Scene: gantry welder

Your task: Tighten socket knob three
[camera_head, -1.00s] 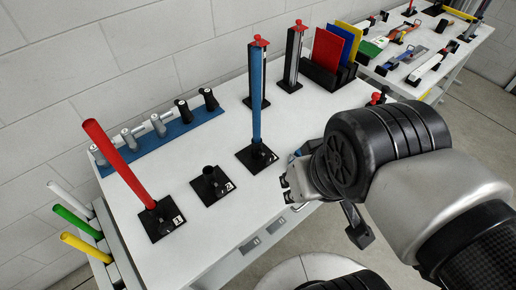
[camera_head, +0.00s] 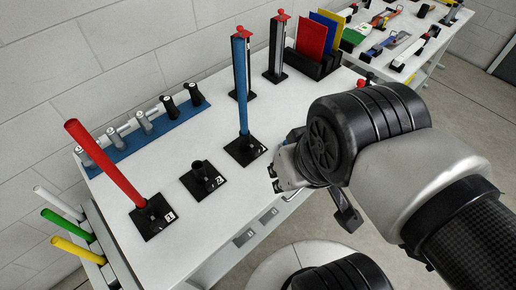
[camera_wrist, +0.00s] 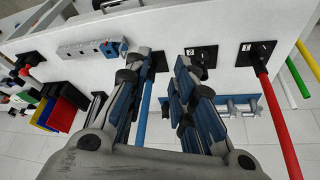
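Socket three (camera_head: 246,149) is a black square base on the white bench with a blue tube (camera_head: 242,85) standing upright in it. In the wrist view socket three (camera_wrist: 159,62) shows partly behind the left finger, and the blue tube (camera_wrist: 145,103) runs down between the fingers. Its knob is too small or hidden to make out clearly. My gripper (camera_head: 274,178) is beside socket three at the bench's front edge, to its right in the head view. In the wrist view my gripper (camera_wrist: 162,72) is open, its two fingers apart and holding nothing.
Socket two (camera_head: 203,180) is empty. Socket one (camera_head: 153,216) holds a tilted red tube (camera_head: 104,162). A blue rack (camera_head: 146,134) of handles lies along the back. Two dark posts with red tops (camera_head: 278,50) and coloured panels (camera_head: 312,38) stand at the back right.

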